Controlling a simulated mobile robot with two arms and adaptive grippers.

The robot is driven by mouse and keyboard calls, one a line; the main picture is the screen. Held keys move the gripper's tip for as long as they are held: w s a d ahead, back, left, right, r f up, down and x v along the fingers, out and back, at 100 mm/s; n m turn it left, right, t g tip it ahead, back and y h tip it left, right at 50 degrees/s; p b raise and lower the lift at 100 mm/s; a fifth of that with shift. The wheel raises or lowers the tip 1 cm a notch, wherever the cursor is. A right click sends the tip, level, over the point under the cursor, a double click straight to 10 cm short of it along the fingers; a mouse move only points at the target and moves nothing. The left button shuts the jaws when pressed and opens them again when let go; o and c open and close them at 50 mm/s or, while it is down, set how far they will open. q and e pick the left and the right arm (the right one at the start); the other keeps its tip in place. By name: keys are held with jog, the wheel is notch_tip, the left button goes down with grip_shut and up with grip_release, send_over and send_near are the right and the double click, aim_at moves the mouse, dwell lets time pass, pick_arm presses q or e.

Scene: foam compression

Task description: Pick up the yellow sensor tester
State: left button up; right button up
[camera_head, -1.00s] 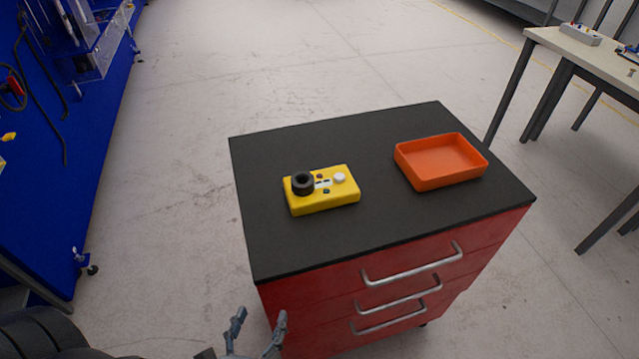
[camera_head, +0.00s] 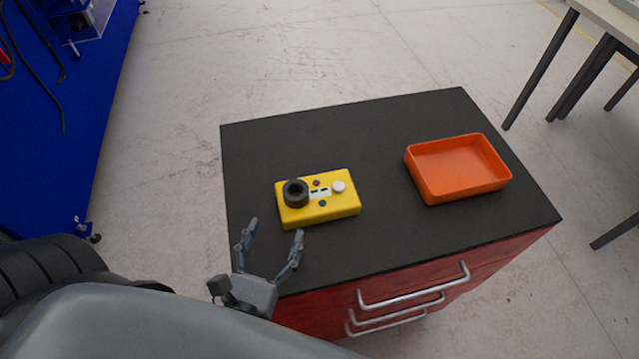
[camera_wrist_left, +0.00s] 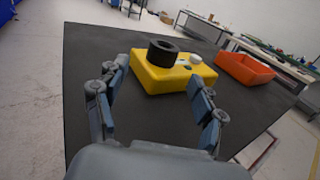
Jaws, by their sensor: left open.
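The yellow sensor tester (camera_head: 325,208) lies flat on the black top of the red drawer cabinet, left of its middle. It has a black ring-shaped knob on its left and a white button on its right. My left gripper (camera_head: 275,228) is open and empty at the cabinet's front left edge, just short of the tester. In the left wrist view the tester (camera_wrist_left: 172,78) sits ahead, beyond and between the open fingers (camera_wrist_left: 158,92), not touched as far as I can see. My right gripper is not in view.
An orange tray (camera_head: 430,190), empty, stands on the cabinet top (camera_head: 370,130) to the right of the tester. Bare top lies between them. Silver drawer handles (camera_head: 415,290) stick out in front. A blue panel (camera_head: 50,170) is at the left, and a table (camera_head: 610,15) at the upper right.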

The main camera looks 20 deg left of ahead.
aim_at(297, 188)
pick_arm(q)
jog(key=w, duration=0.1)
jog(key=w+p, duration=0.1)
jog(key=w, duration=0.1)
jog(key=w+p, duration=0.1)
jog(key=w, duration=0.1)
jog(key=shift+a+r, duration=0.25)
jog(key=shift+a, duration=0.05)
jog(key=shift+w+f, duration=0.1)
jog(key=shift+w, duration=0.3)
jog(key=w+p, duration=0.1)
jog(key=w+r+p, duration=0.1)
jog(key=shift+w+d, duration=0.1)
jog(key=shift+w, duration=0.3)
jog(key=shift+w+f+p, duration=0.25)
jog(key=shift+w+p, duration=0.15)
jog(key=shift+w, duration=0.65)
jog(key=shift+w+f, duration=0.1)
jog(key=shift+w, duration=0.05)
jog(key=shift+c, duration=1)
grip_shut()
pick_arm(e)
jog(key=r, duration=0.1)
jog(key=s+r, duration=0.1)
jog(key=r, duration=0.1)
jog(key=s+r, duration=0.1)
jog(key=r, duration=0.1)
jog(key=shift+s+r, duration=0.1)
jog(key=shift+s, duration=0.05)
